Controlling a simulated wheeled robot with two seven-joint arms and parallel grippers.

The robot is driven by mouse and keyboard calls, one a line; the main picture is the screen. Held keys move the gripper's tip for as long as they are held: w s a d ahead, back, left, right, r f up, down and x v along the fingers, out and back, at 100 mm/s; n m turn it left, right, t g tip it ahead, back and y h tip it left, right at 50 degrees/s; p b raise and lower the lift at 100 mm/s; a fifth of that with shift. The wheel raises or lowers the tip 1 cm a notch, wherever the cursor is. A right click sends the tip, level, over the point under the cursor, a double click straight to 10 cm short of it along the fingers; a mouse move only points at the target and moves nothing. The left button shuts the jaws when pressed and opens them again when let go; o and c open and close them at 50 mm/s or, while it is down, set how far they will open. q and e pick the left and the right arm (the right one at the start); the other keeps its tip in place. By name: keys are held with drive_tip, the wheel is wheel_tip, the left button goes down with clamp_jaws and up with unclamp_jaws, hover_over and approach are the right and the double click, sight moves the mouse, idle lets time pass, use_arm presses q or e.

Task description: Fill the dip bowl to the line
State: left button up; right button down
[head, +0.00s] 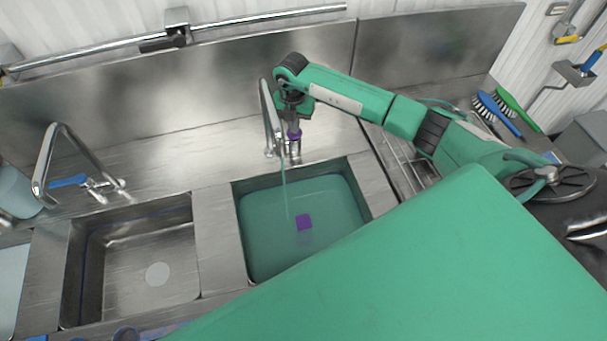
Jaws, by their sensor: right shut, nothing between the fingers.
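The dip bowl looks to be the right-hand square sink basin (243,188), set into the steel counter. A thin stream (285,190) falls from the tap (267,115) into the basin. A faint bluish line runs along the upper basin wall; the exact gap between it and the water is hard to tell. My right gripper (295,134) is shut and points down at the tap's base behind the basin, by a purple part; contact is unclear. My left gripper is not in view.
An empty left basin (75,260) with its own tap (60,150) stands beside it. Blue and green brushes (500,115) lie at the back right. A wall rail (260,18) runs above the steel backsplash. My green body covers the lower right.

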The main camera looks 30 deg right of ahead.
wheel_tip(320, 180, up, 4)
drive_tip(key=p, duration=0.2)
drive_tip(key=shift+p, duration=0.35)
drive_tip(key=shift+r, duration=0.55)
drive_tip(key=shift+f, duration=0.1)
